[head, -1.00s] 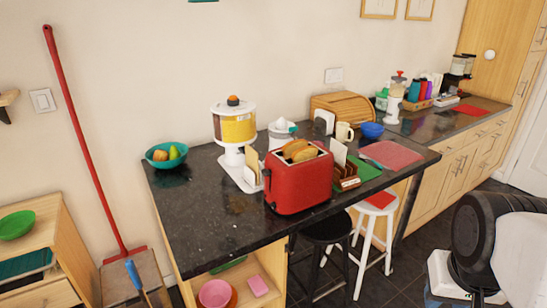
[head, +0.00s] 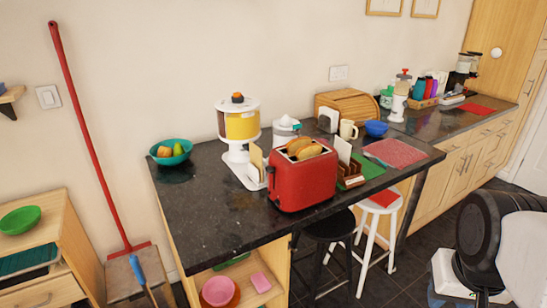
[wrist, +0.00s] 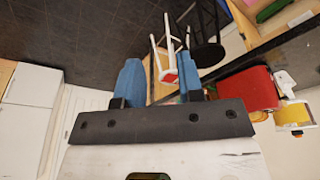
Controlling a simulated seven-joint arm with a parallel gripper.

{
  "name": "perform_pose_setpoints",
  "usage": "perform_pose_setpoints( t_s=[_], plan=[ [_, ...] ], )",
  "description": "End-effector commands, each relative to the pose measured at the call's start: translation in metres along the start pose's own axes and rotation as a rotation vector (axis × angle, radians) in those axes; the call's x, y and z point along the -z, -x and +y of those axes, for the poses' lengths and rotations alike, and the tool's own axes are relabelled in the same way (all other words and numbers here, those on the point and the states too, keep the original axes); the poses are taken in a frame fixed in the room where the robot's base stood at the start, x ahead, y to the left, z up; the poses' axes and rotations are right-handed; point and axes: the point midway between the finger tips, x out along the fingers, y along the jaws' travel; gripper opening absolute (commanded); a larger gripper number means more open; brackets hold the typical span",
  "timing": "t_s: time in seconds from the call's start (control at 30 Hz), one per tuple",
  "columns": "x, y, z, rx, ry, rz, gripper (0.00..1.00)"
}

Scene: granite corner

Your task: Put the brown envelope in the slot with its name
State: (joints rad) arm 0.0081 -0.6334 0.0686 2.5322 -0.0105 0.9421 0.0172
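A tan, upright, flat piece (head: 256,160), which may be the brown envelope, stands by the white base of the yellow dispenser, left of the red toaster. A small brown wooden rack (head: 352,178) stands right of the toaster, with a white upright card (head: 343,149) at it. The rack is partly hidden by the toaster, and names on its slots are too small to read. In the wrist view my gripper (wrist: 161,78) has its two blue fingers wide apart, with nothing between them. It is away from the counter; the head view does not show its fingers.
The red toaster (head: 304,180) holds bread and stands near the front edge of the dark counter (head: 210,215). The yellow dispenser (head: 239,125), a cream mug (head: 348,130) and a blue bowl (head: 376,128) stand behind. Two stools, one white-legged (head: 379,207), stand below. The counter's front left is clear.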

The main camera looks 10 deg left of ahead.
Motion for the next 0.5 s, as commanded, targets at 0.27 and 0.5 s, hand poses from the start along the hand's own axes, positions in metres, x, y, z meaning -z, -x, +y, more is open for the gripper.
perform_pose_setpoints(
  t_s=[0.27, 0.5],
  plan=[
    [0.001, 0.0, 0.0, 0.0, 0.001, 0.0, 0.35],
    [0.019, 0.005, -0.005, 0.004, 0.024, -0.007, 0.35]
  ],
)
